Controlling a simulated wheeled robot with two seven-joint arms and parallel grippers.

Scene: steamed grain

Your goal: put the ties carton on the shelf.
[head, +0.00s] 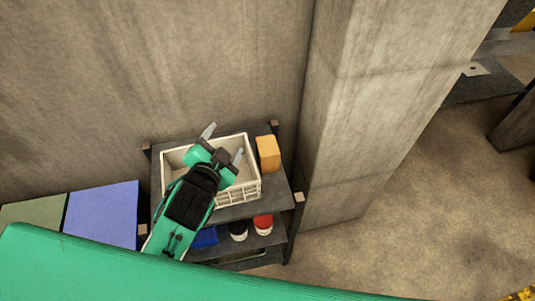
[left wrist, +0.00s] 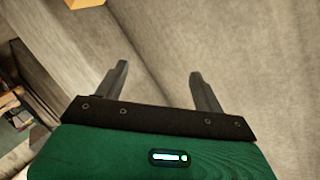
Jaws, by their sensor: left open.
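A small tan-orange carton (head: 267,153), which I take to be the ties carton, stands on the top board of the dark shelf (head: 240,210), just right of a white crate. A tan-orange thing, likely the same carton, shows cut off at the top edge of the left wrist view (left wrist: 86,3). My left gripper (head: 223,144) is over the white crate, left of the carton and apart from it. Its fingers are spread and empty, also in the left wrist view (left wrist: 155,88). My right gripper is not in view.
The white crate (head: 252,192) fills much of the top board. A blue item (head: 204,237), a dark can (head: 238,231) and a red can (head: 263,223) stand on the board below. A concrete pillar (head: 370,110) rises close right of the shelf. A blue box (head: 102,215) is left.

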